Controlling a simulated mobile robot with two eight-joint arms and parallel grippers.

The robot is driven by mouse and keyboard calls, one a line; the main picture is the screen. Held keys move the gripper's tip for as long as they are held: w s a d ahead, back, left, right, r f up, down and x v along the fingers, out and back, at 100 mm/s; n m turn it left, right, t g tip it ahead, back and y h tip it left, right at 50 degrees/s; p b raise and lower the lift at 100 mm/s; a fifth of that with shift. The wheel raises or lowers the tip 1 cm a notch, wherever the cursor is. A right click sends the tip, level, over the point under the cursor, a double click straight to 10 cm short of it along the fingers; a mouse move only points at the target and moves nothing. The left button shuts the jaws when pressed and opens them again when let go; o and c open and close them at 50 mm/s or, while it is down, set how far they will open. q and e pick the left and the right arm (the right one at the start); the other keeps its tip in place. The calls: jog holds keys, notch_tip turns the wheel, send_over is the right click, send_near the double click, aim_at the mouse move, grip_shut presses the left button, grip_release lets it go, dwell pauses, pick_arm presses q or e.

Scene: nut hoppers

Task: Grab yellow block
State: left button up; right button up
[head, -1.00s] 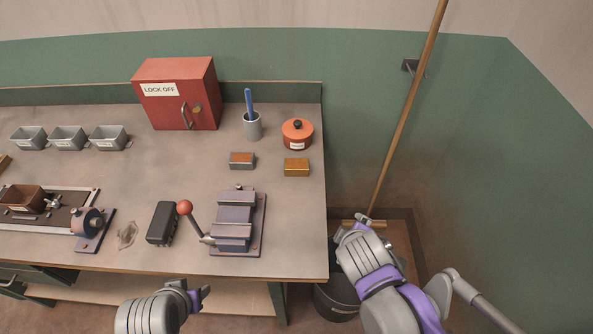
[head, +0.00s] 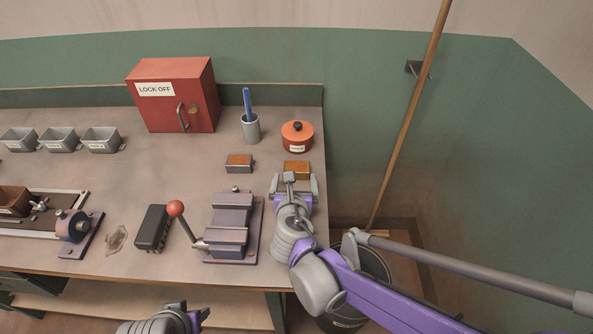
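Nothing shows between the fingers except a part of the gripper itself. My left gripper (head: 190,314) is low at the bottom edge, in front of the bench, and mostly cut off, so its opening does not show clearly.
A grey block with a brown top (head: 239,163) lies left of the yellow block. The orange pot (head: 297,136) and a grey cup with a blue tool (head: 251,128) stand behind. A vise (head: 231,229) with a red-knobbed lever is left of my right arm. A broom leans at the right.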

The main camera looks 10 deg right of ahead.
aim_at(297, 173)
jog(key=x, duration=0.5)
jog(key=shift+w+d+f, duration=0.1)
jog(key=shift+d+f, duration=0.05)
jog(key=shift+d, duration=0.05)
grip_shut()
dwell(0.3)
